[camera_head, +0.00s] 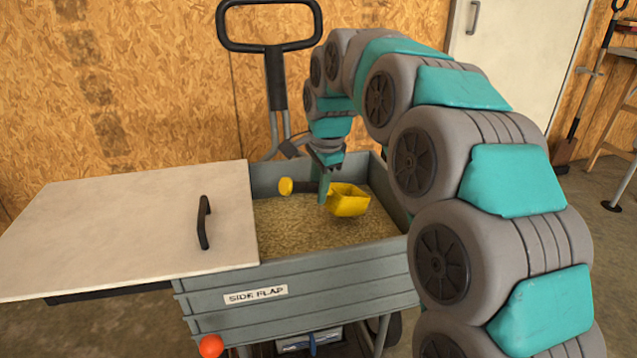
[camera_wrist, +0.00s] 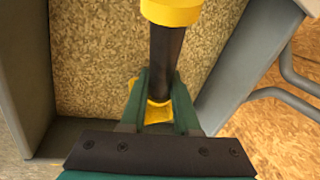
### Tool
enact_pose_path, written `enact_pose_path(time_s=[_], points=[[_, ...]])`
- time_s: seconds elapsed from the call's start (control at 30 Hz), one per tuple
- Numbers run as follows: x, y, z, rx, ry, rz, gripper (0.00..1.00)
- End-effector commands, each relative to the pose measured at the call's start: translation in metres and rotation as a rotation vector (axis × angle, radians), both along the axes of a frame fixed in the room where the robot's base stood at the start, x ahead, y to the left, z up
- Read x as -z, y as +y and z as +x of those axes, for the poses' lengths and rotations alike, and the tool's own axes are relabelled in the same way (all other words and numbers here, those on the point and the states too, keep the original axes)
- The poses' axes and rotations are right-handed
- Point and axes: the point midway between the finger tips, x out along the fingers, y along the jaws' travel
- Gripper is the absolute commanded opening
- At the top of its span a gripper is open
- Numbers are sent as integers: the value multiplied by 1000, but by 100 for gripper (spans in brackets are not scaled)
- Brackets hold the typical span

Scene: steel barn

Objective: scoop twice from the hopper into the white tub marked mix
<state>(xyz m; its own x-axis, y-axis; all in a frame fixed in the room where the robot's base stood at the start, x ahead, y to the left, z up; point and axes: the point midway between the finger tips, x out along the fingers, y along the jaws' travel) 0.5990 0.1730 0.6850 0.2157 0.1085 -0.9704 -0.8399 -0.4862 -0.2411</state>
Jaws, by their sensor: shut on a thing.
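The grey hopper (camera_head: 310,285) stands in front of me with its right part open, showing a bed of tan grain (camera_head: 300,228). My gripper (camera_head: 324,188) is inside the opening, shut on the handle of a yellow scoop (camera_head: 349,200). The scoop is over the grain; whether it touches the grain or carries any I cannot tell. In the wrist view the dark handle (camera_wrist: 165,60) with its yellow end lies between my green fingers (camera_wrist: 160,100), and the scoop's bowl is mostly hidden. No white tub marked mix is in view.
A pale lid (camera_head: 120,230) with a black handle (camera_head: 203,222) covers the hopper's left side. The front reads "SIDE FLAP" (camera_head: 256,295), with a red knob (camera_head: 211,346) below. A black push handle (camera_head: 268,48) rises behind.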

Motion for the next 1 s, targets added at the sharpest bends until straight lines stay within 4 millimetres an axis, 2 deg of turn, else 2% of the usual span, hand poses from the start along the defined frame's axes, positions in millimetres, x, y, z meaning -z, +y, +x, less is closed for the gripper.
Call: enact_pose_path(time_s=[1.0], points=[[73,0,0,1,0,0,0]])
